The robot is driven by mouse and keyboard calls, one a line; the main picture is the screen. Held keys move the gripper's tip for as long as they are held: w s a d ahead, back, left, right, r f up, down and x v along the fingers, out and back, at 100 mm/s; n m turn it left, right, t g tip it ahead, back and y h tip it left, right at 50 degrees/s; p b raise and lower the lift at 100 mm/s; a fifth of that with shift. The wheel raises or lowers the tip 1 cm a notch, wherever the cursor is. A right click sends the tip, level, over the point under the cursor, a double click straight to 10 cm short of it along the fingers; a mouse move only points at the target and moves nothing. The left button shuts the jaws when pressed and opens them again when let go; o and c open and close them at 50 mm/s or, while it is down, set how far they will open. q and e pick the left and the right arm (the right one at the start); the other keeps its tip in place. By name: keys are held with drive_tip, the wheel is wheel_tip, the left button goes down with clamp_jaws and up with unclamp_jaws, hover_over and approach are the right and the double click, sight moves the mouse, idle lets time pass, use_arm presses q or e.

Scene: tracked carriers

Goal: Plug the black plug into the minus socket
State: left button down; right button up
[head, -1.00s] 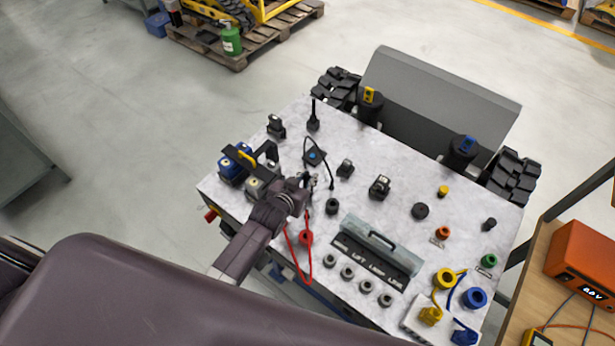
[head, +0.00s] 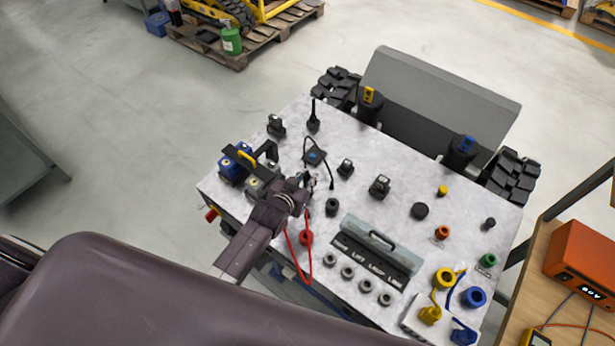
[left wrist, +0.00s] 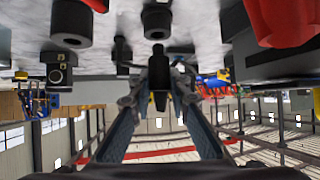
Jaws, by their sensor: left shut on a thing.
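My left gripper (head: 309,181) is low over the left part of the grey panel (head: 285,135). In the left wrist view its fingers (left wrist: 160,84) are closed around a dark, narrow thing, seemingly the black plug (left wrist: 158,66). In the head view the gripper largely hides it. A black ring-shaped socket (head: 332,206) stands just right of the gripper. In the left wrist view a black round socket (left wrist: 157,20) is just beyond the held thing, apparently apart from it. I cannot read a minus mark. My right gripper is not in view.
A red plug (head: 306,238) with a looped red cable is just below the gripper. A black cable (head: 326,165) runs close to its right. A black-handled block (head: 265,152) stands to its left. Several small switches and a handled cover (head: 382,239) lie farther right.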

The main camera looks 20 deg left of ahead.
use_arm(q)
drive_tip(key=shift+f+b, duration=0.8)
drive_tip(key=shift+f, duration=0.2)
drive_tip(key=shift+p, duration=0.3)
idle(0.9)
drive_tip(key=shift+f+b, duration=0.3)
drive_tip(key=shift+f, duration=0.05)
drive_tip(key=c, duration=1.7)
unclamp_jaws()
drive_tip(key=shift+c, duration=0.2)
drive_tip(key=v, duration=1.2)
drive_tip(key=shift+a, duration=0.1)
